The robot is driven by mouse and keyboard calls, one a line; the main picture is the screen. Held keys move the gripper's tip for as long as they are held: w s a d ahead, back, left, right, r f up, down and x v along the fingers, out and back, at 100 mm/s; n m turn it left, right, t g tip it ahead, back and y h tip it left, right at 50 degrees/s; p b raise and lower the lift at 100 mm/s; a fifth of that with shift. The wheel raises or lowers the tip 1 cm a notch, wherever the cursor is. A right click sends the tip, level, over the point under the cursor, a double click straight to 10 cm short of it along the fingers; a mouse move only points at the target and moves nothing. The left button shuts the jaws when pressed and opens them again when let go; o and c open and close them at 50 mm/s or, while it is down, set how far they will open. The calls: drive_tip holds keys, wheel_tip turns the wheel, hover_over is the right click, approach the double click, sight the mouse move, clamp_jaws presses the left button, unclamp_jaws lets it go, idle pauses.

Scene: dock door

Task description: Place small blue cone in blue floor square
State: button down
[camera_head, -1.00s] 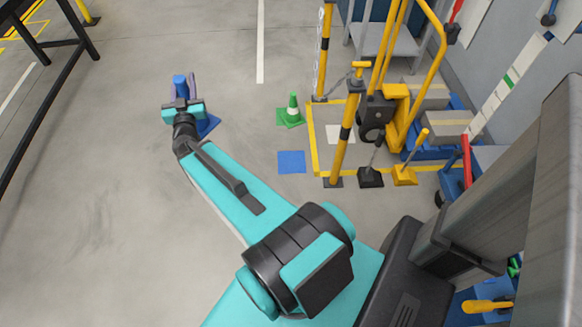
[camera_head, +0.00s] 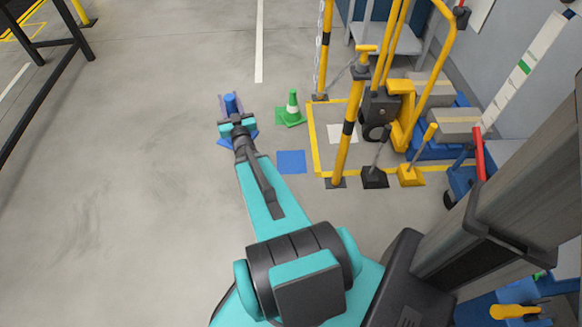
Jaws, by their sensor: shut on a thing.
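The small blue cone (camera_head: 231,104) is held at the end of my arm, its top showing just beyond my gripper (camera_head: 233,119). Part of its blue base shows at either side of the gripper. My gripper is shut on the cone, and the wrist hides most of its lower part. The blue floor square (camera_head: 291,162) lies flat and empty, right of and nearer than the cone. How high the cone hangs above the floor is hard to tell.
A green cone (camera_head: 292,108) stands just beyond the blue square. A white floor square (camera_head: 342,133) lies inside a yellow-lined area with yellow posts (camera_head: 347,130) and a yellow pallet truck (camera_head: 405,110). A dark table frame (camera_head: 45,80) is at left.

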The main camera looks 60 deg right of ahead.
drive_tip(key=s+d+f+b, duration=0.3)
drive_tip(key=s+f+b, duration=0.1)
drive_tip(key=f, duration=0.7)
drive_tip(key=s+d+f+y+b, duration=0.1)
drive_tip(key=s+d+f+b, duration=0.3)
drive_tip(key=s+f, duration=0.3)
drive_tip(key=s+d+f+n+t+b, duration=0.1)
drive_tip(key=s+d+f+b, duration=0.3)
drive_tip(key=f, duration=1.1)
drive_tip(key=shift+s+f+y+b, duration=0.25)
drive_tip(key=shift+s+y+b, duration=0.15)
drive_tip(key=shift+s+b, duration=0.6)
drive_tip(key=shift+d, duration=0.1)
drive_tip(key=w+d+f+b, duration=0.1)
drive_tip(key=w+d+b, duration=0.2)
drive_tip(key=w+d, duration=0.4)
drive_tip(key=d, duration=0.5)
drive_tip(key=shift+d+f+b, duration=0.2)
drive_tip(key=shift+d+b, duration=0.1)
drive_tip(key=shift+d, duration=0.2)
